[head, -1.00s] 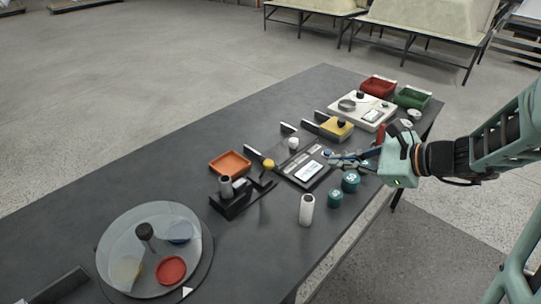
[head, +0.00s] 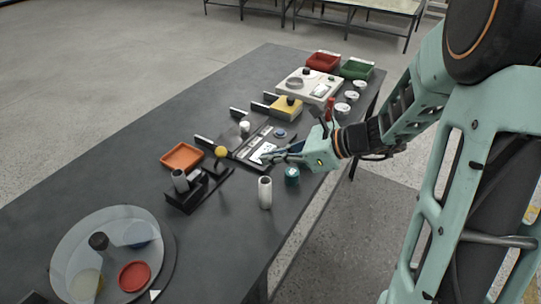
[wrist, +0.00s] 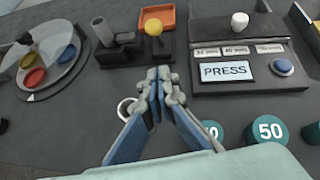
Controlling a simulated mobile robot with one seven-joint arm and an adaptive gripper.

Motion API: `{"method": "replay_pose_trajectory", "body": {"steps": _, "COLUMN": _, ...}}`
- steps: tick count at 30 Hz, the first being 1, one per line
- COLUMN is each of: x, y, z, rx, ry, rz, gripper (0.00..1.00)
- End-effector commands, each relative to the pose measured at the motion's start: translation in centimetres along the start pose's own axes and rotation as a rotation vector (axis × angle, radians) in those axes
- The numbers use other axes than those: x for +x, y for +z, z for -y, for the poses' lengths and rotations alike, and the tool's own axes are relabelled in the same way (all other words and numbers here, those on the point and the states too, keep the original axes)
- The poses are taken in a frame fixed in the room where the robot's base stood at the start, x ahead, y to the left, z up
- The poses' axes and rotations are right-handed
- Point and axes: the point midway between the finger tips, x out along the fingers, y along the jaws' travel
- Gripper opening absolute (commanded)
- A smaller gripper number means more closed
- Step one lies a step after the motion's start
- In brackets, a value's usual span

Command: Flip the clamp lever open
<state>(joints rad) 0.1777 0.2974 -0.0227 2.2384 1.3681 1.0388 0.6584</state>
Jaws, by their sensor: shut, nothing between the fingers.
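The clamp lever ends in a yellow ball knob (wrist: 153,28) on a dark stem, and it stands up. It also shows in the head view (head: 221,152). The black clamp base (wrist: 120,53) carries a grey cylinder (head: 181,180) on the left of the lever. My gripper (wrist: 158,72) is shut and empty. In the wrist view its fingertips appear just below the knob, with a gap between them. In the head view my gripper (head: 265,156) hangs over the near side of the PRESS panel (wrist: 228,71), right of the knob.
A white tube (head: 265,192) stands near the table's front edge, close below my gripper. A teal weight marked 50 (wrist: 270,130) stands to the right. An orange tray (head: 183,156) lies behind the clamp, and a clear round turntable (head: 72,245) is at the left.

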Motion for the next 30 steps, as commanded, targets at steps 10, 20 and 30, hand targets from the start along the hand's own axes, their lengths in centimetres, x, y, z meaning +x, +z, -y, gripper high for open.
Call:
{"method": "replay_pose_trajectory", "body": {"steps": 10, "x": 7.2, "y": 0.6, "z": -0.1, "rx": -0.005, "ry": 0.003, "rz": 0.000, "gripper": 0.00}}
{"method": "replay_pose_trajectory", "body": {"steps": 20, "x": 9.3, "y": 2.8, "z": 0.0, "rx": -0.001, "ry": 0.000, "rz": -0.001, "gripper": 0.00}}
{"method": "replay_pose_trajectory", "body": {"steps": 30, "x": 9.3, "y": 2.8, "z": 0.0, "rx": -0.001, "ry": -0.001, "rz": -0.001, "gripper": 0.00}}
